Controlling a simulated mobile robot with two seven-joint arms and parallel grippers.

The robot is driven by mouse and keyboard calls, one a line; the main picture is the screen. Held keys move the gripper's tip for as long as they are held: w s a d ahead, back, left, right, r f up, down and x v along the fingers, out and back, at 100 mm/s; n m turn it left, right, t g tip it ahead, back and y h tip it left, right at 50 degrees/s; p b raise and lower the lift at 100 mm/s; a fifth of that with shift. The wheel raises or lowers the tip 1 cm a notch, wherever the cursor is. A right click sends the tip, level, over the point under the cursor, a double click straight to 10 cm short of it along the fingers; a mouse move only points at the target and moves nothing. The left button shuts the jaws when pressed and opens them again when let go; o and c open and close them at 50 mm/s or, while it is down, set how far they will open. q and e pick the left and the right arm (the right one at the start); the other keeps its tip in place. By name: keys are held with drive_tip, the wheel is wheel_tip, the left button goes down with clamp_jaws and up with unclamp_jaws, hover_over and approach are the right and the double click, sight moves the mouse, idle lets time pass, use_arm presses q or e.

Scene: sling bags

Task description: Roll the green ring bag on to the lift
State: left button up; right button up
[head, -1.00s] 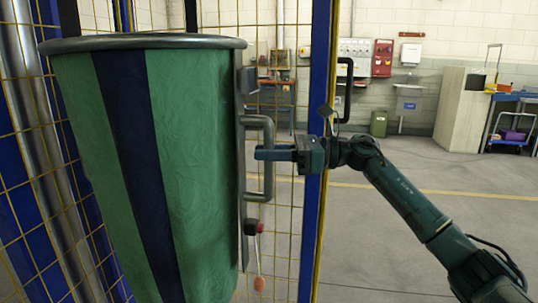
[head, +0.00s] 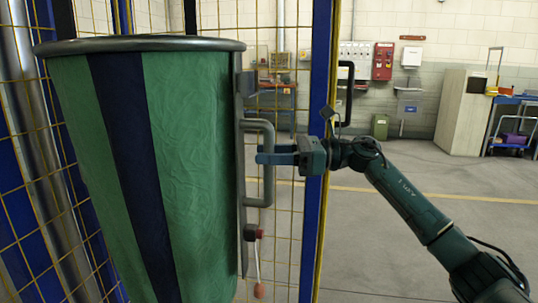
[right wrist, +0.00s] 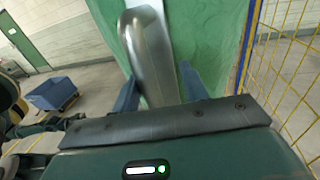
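The green ring bag (head: 196,170), green with a dark blue stripe and a grey top ring, hangs large at the left of the head view. A grey bracket handle (head: 268,190) is on its right side. My right gripper (head: 266,158) is at this handle. The bag's bottom is cut off. I cannot make out a lift for certain. My left gripper is not in view.
Yellow mesh panels with blue posts (head: 317,210) stand close behind the bag. A black handle (head: 345,90) is on the post side. Open floor (head: 400,215) lies to the right. A cabinet (head: 465,110) and trolley stand at the back right.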

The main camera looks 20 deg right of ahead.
drive_tip(key=v, duration=1.3)
drive_tip(key=shift+b, duration=0.45)
drive_tip(key=shift+s, duration=0.15)
idle(0.6)
